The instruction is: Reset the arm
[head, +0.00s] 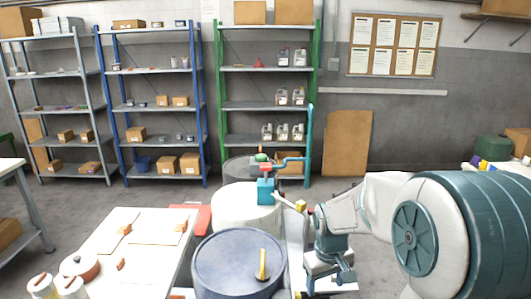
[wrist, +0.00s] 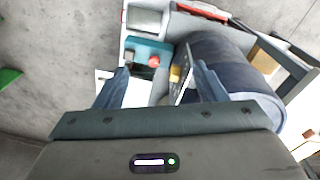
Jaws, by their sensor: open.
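My arm reaches in from the right of the head view, with its large teal joint near the camera and its white link folded forward. My gripper (wrist: 160,70) shows in the wrist view with two blue-grey fingers spread wide apart and nothing held between them. In the head view my gripper (head: 329,280) hangs low, just right of the dark blue drum, with its fingers partly hard to make out. In the wrist view a teal block with a red part (wrist: 150,54) and the drum (wrist: 225,62) lie beyond the fingertips.
The dark blue drum (head: 225,262) carries an upright yellow-handled item (head: 262,266). A white drum (head: 238,210) stands behind it. A white table (head: 115,275) with pots is at left. Shelves (head: 268,105) line the back wall. Open floor shows left in the wrist view.

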